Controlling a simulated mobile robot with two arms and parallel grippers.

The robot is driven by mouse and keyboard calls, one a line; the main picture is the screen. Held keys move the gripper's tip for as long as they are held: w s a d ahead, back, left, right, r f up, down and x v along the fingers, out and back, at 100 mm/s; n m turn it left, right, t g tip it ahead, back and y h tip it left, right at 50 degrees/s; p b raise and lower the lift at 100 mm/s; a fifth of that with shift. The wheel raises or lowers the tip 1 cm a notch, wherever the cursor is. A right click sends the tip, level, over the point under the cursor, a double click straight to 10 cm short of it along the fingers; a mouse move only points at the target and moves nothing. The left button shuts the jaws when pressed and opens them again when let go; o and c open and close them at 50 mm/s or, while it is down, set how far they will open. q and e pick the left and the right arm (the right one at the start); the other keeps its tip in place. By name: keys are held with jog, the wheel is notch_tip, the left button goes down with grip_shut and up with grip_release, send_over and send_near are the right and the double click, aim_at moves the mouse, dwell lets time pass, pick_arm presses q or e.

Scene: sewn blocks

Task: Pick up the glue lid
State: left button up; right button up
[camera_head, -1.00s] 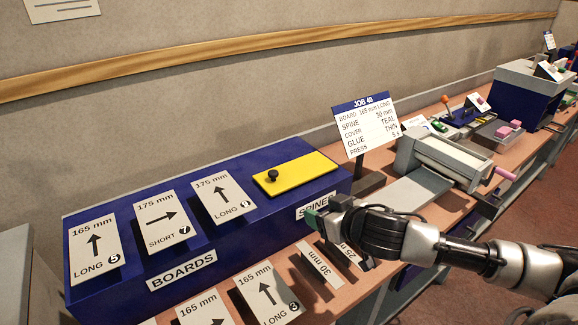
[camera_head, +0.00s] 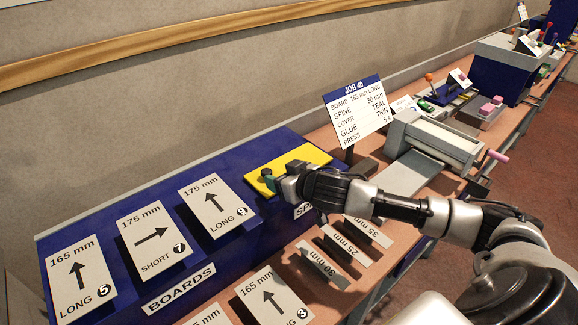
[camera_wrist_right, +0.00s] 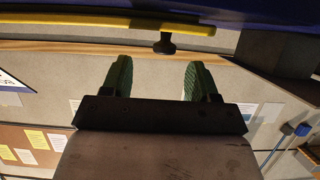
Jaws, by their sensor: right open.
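The glue lid is a flat yellow plate (camera_head: 312,155) with a black knob, lying on top of the blue box. In the head view my right gripper (camera_head: 270,180) is over the lid's front left part and hides most of the knob. In the right wrist view the lid shows as a yellow edge (camera_wrist_right: 75,19) with the black knob (camera_wrist_right: 165,43) standing out from it. The green fingers of my right gripper (camera_wrist_right: 157,72) are open and empty. The knob lines up between them, a little beyond the tips. My left gripper is not in view.
The blue box (camera_head: 100,215) carries several board cards on its front. A job card (camera_head: 358,112) stands behind my right forearm. Spine strips (camera_head: 345,249) lie on the bench in front. A grey press (camera_head: 432,145) with a pink handle stands to the right.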

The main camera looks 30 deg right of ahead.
aim_at(270, 173)
jog(key=x, duration=0.1)
jog(key=p+x, duration=0.1)
jog(key=x, duration=0.1)
jog(key=shift+w+a+r, duration=0.1)
jog(key=shift+w+a, duration=0.25)
jog(key=shift+w+f+p, duration=0.25)
jog(key=shift+w+p, duration=0.05)
jog(key=shift+w, duration=0.1)
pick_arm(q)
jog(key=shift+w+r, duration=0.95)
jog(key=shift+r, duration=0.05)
pick_arm(e)
jog(key=shift+s, duration=0.1)
jog(key=c, duration=0.4)
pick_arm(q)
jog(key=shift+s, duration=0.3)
pick_arm(e)
jog(key=c, duration=0.7)
